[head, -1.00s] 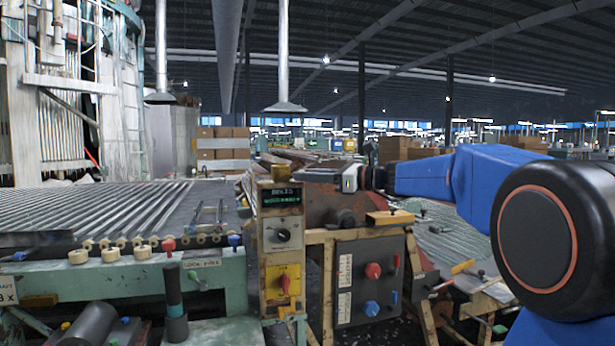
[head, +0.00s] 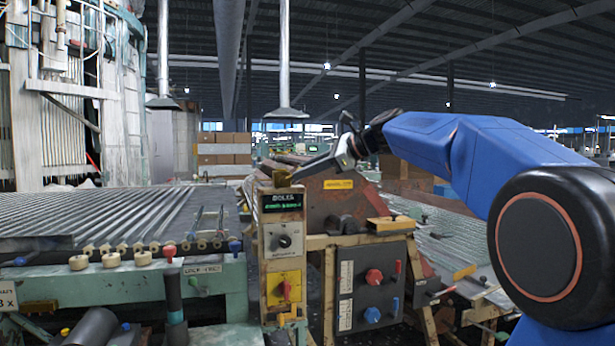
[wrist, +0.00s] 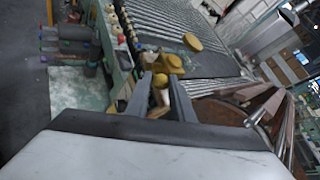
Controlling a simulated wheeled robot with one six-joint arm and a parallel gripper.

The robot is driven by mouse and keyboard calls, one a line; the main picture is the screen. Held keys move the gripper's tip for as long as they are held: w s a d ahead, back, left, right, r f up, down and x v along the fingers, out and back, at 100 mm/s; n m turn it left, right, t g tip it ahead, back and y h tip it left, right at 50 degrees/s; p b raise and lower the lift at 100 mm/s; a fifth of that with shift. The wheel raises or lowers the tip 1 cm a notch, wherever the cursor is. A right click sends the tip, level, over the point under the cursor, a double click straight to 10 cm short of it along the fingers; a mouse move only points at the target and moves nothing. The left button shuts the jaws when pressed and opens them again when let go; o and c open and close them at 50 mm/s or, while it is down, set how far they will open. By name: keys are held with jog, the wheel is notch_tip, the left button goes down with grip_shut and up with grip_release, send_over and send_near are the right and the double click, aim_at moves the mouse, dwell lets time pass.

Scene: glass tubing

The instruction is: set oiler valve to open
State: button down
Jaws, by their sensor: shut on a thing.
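A small yellow fitting (head: 281,178), which looks like the oiler valve, sits on top of the narrow control post. My gripper (head: 293,178) reaches down to it from the right and touches it in the head view. A rounded yellow part (wrist: 168,63) shows just beyond the fingertips. The fingers hide part of the valve, and I cannot read its open or closed setting.
The post carries a green-lit display (head: 282,201), a black dial (head: 284,241) and a red switch on a yellow plate (head: 284,289). A grey box (head: 371,288) with red and blue knobs stands to the right. The roller bed (head: 90,215) lies left. A rusty housing (head: 335,208) stands close behind.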

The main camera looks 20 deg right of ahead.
jog(key=shift+a+r+n+g+h, duration=0.2)
jog(key=shift+a+r+n+h, duration=0.4)
jog(key=shift+h, duration=0.75)
jog(key=shift+a+r+n+g+h, duration=0.2)
jog(key=shift+a+r+n+h, duration=0.25)
jog(key=shift+a+n+h, duration=0.65)
jog(key=shift+a+r+n+g+h, duration=0.2)
jog(key=shift+a+r+h, duration=0.35)
jog(key=shift+h, duration=1.1)
jog(key=c, duration=1.5)
grip_release()
jog(key=shift+c, duration=0.2)
jog(key=shift+f, duration=0.1)
jog(key=v, duration=1.7)
jog(key=shift+a+r, duration=0.2)
jog(key=shift+r, duration=0.05)
